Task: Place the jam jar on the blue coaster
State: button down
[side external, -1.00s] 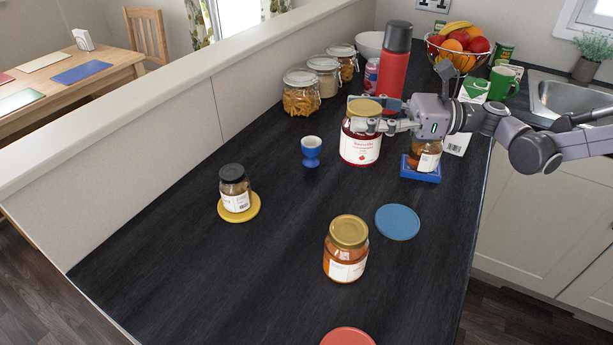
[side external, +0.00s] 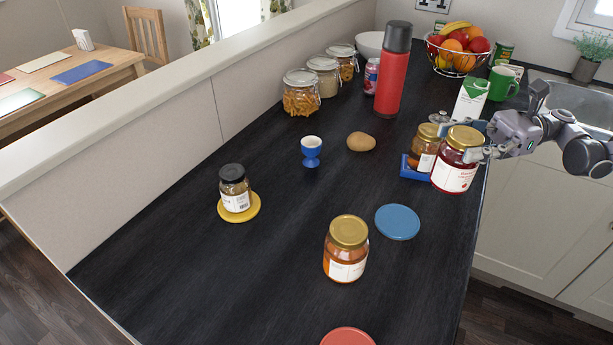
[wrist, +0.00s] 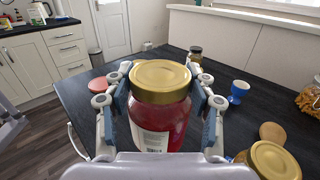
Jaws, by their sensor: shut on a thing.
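The jam jar (side external: 455,165), red with a gold lid and white label, is between the fingers of my gripper (side external: 474,142) at the right edge of the counter. My gripper is shut on it, with a pad on each side in the wrist view (wrist: 160,110). In the side view the jar overlaps an amber jar (side external: 424,150) on a blue stand (side external: 409,172). I cannot tell its exact height. The blue coaster (side external: 397,222) lies flat and empty on the counter, nearer the side camera than the held jar. It cannot be made out in the wrist view.
An orange jar (side external: 345,250) stands left of and nearer than the blue coaster. A dark-lidded jar (side external: 235,188) stands on a yellow coaster (side external: 251,212). A red coaster (side external: 348,337), egg cup (side external: 311,150), potato (side external: 361,141) and red flask (side external: 392,72) are also on the dark counter (side external: 290,215).

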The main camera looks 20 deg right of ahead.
jog(key=shift+w+a+f, duration=0.2)
jog(key=shift+a+f, duration=1.15)
jog(key=shift+f, duration=0.1)
jog(key=shift+w+a+f, duration=0.2)
jog(key=shift+a+f, duration=1.1)
jog(key=shift+f, duration=0.2)
jog(key=shift+w+a+f, duration=0.2)
jog(key=shift+a+f, duration=1.15)
jog(key=shift+f, duration=0.1)
jog(key=shift+c, duration=2.2)
grip_release()
jog(key=shift+f, duration=0.15)
